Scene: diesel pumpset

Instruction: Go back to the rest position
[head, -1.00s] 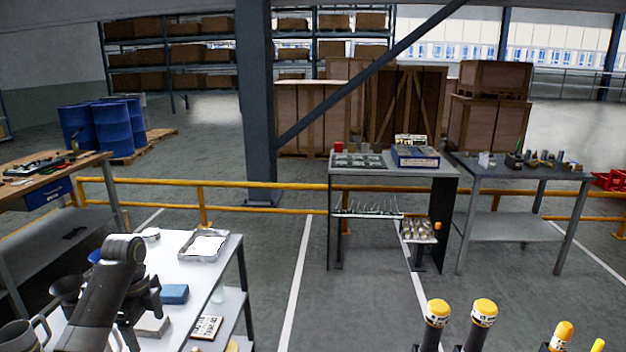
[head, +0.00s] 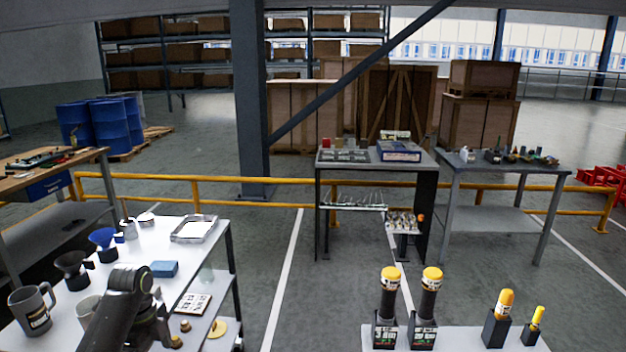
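My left arm comes in from the bottom left over the white table (head: 183,247). Its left gripper (head: 160,328) hangs at the table's right side, seen from behind and partly hidden by the wrist. I cannot make out its fingertips or whether it holds anything. A grey mug (head: 31,310), a dark funnel (head: 72,268), a blue funnel (head: 103,243), a blue block (head: 164,269) and a silver tray (head: 195,229) are on the table around the arm. My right gripper is not in view.
Yellow-capped tools (head: 431,293) stand in dark holders on a pale surface (head: 465,338) at bottom right. A grey workbench (head: 378,169) and another table (head: 503,172) stand beyond, near a yellow rail (head: 285,181). The floor between is clear.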

